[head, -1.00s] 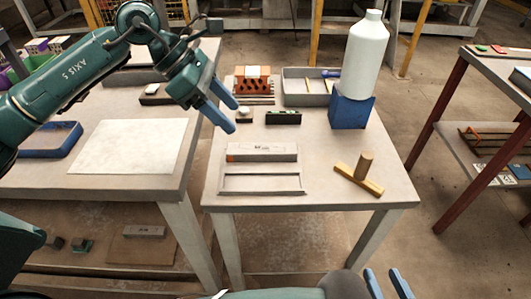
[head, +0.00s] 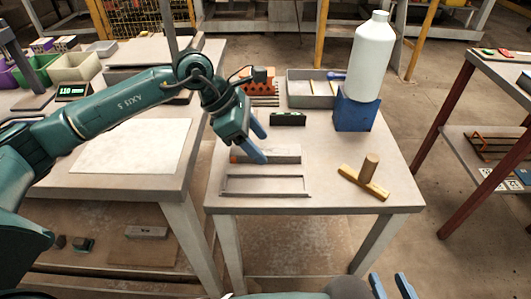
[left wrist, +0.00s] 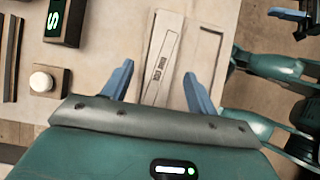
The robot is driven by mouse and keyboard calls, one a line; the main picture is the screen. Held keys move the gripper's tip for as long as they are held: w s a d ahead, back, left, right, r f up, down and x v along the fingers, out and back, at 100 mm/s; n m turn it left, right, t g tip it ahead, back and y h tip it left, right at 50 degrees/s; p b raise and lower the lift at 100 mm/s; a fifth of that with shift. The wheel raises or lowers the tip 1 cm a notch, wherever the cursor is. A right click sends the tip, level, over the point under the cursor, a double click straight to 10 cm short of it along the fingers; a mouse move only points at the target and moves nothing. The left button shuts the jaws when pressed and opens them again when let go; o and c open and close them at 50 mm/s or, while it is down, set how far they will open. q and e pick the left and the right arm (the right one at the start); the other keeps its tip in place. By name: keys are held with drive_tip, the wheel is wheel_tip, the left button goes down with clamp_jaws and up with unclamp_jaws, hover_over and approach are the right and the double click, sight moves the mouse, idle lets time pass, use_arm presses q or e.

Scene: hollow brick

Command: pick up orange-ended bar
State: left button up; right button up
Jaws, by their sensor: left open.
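My left gripper (head: 260,146) is open and empty, with blue fingers above the bar's left part. In the left wrist view, the bar (left wrist: 163,52) lies lengthwise beyond and between the fingertips of my left gripper (left wrist: 158,72); contact cannot be seen. My right gripper (head: 391,286) shows at the bottom edge of the head view, its blue fingers apart, away from the table.
A shallow frame (head: 265,194) lies just in front of the bar. A wooden T-shaped piece (head: 364,181), a blue block (head: 354,110) under a white bottle (head: 368,55), and a grey tray (head: 311,100) are nearby.

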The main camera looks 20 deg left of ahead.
use_arm(q)
drive_tip(key=shift+x, duration=0.9)
drive_tip(key=c, duration=1.3)
drive_tip(key=shift+o, duration=0.2)
